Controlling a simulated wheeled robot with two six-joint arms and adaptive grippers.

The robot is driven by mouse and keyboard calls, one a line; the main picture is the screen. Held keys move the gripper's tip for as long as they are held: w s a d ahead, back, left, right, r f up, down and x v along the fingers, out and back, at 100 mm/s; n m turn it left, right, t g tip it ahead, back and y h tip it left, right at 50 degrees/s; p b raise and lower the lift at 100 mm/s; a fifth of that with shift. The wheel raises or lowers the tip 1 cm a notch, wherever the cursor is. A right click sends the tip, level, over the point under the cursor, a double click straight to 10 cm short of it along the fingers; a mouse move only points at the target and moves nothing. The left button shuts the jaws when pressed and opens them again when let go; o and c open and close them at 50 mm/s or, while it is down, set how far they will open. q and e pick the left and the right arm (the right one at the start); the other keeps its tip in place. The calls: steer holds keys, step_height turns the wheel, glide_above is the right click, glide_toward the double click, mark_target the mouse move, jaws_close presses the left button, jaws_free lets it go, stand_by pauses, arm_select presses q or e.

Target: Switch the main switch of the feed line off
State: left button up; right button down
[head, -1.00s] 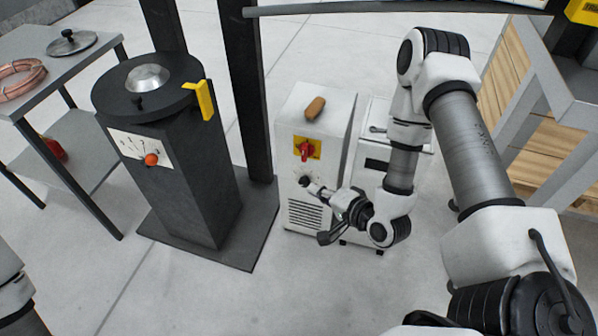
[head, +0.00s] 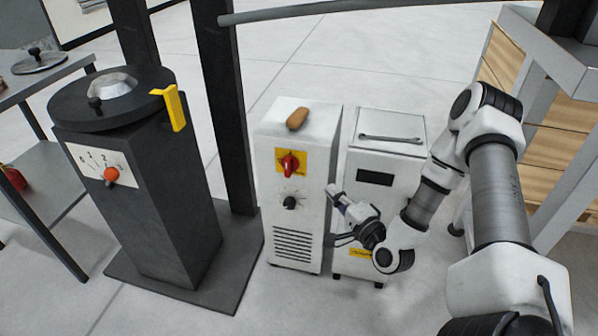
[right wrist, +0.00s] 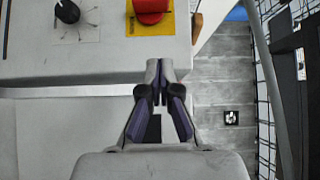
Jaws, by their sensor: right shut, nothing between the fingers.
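The red main switch (head: 289,162) sits on a yellow plate (head: 278,170) on the upper front of a white cabinet (head: 312,240). The red switch also shows at the top edge of the right wrist view (right wrist: 151,8), partly cut off. The switch's exact setting is too small to tell. My right gripper (head: 333,192) is shut and empty, beside the cabinet's front right edge, lower than the switch and to its right. In the right wrist view its fingertips (right wrist: 158,66) point toward the cabinet, just below the switch. My left gripper is out of view.
A black dial (head: 290,202) is below the switch. A brown-handled object (head: 299,118) lies on the cabinet. A second white unit (head: 385,150) stands close to the right. A dark furnace-like block (head: 150,200) with an orange knob (head: 111,174) and a black post (head: 222,110) stand left.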

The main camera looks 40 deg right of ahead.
steer(key=b, duration=0.2)
glide_toward(292, 162)
steer(key=w+d, duration=0.2)
steer(key=d, duration=0.1)
steer(key=w+a+b, duration=0.1)
steer(key=w+a, duration=0.1)
steer(key=w, duration=0.1)
steer(key=shift+w+a+b, duration=0.3)
steer(key=shift+b, duration=0.05)
steer(key=shift+w+a, duration=0.1)
steer(key=shift+w, duration=0.05)
steer(key=shift+r, duration=0.1)
steer(key=shift+r+p, duration=0.15)
steer(key=shift+p, duration=0.45)
steer(key=shift+n+g, duration=0.3)
